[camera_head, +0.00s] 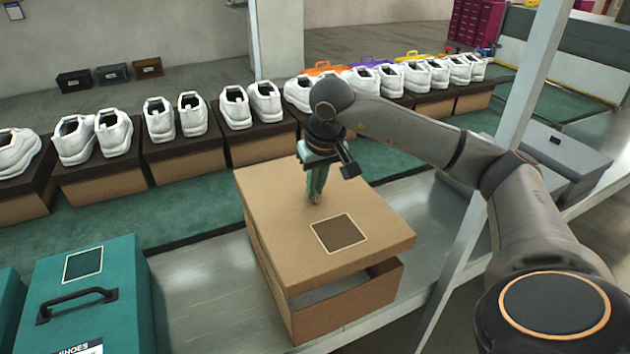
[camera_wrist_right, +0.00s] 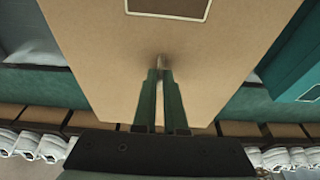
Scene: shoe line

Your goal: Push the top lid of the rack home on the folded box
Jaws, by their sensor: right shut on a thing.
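The brown cardboard lid (camera_head: 375,215) lies over the folded box (camera_head: 345,308) on the grey line surface. It has a dark square with a pale border on top. At the near right side a dark gap shows between the lid's edge and the box wall, so the lid sits raised there. My right gripper (camera_head: 316,196) points down onto the far part of the lid. Its green fingers (camera_wrist_right: 161,75) are close together on a small brown piece at the lid's top, also in the right wrist view; its exact shape is unclear. My left gripper is not in view.
A teal shoe case (camera_head: 120,262) with a black handle stands at the left. A row of boxes with white shoes (camera_head: 177,117) runs behind. A grey post (camera_head: 510,120) rises to the right of the box, near my arm. A grey case (camera_head: 553,150) lies beyond it.

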